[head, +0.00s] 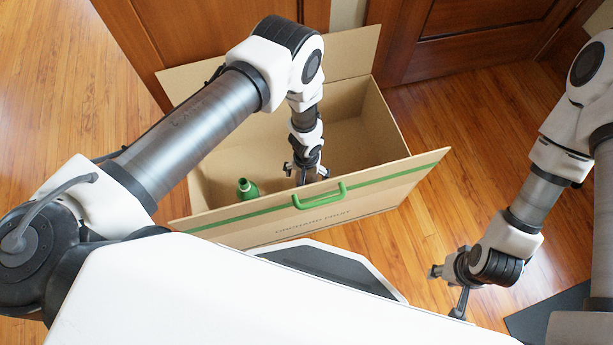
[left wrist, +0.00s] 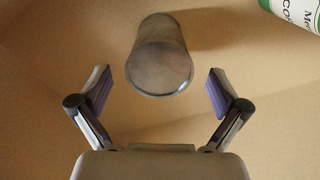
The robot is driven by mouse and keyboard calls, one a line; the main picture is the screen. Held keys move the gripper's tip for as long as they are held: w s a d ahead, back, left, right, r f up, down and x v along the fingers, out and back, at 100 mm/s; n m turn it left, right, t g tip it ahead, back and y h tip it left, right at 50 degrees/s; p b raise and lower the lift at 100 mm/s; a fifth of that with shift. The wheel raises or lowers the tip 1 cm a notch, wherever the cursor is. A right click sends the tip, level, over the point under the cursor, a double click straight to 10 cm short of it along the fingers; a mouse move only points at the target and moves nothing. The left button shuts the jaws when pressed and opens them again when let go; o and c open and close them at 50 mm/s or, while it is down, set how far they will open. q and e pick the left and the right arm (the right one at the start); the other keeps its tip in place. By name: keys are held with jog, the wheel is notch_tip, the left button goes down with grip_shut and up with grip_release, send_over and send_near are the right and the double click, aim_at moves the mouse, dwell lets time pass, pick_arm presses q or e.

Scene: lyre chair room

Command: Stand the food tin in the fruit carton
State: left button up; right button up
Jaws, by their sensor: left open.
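The fruit carton (head: 372,193) is an open cardboard box with a green stripe and a green handle. My left gripper (head: 306,174) reaches down inside it and is open. In the left wrist view a plain grey metal tin (left wrist: 160,60) is in the carton, just beyond and between the spread fingertips (left wrist: 159,90). The fingers do not touch it. The tin seems upright, one round end facing the camera; its contact with the floor is unclear. In the head view I cannot make the tin out. My right gripper (head: 447,292) is open and empty outside the carton.
The carton's flaps (head: 335,66) are folded outward. Wooden floor (head: 480,130) lies free to the right; wooden doors stand behind.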

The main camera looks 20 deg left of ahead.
pick_arm(q)
notch_tip(320, 180, up, 8)
jog(key=p, duration=0.4)
jog(key=shift+f, duration=0.25)
pick_arm(e)
notch_tip(320, 180, up, 6)
jog(key=shift+f, duration=0.2)
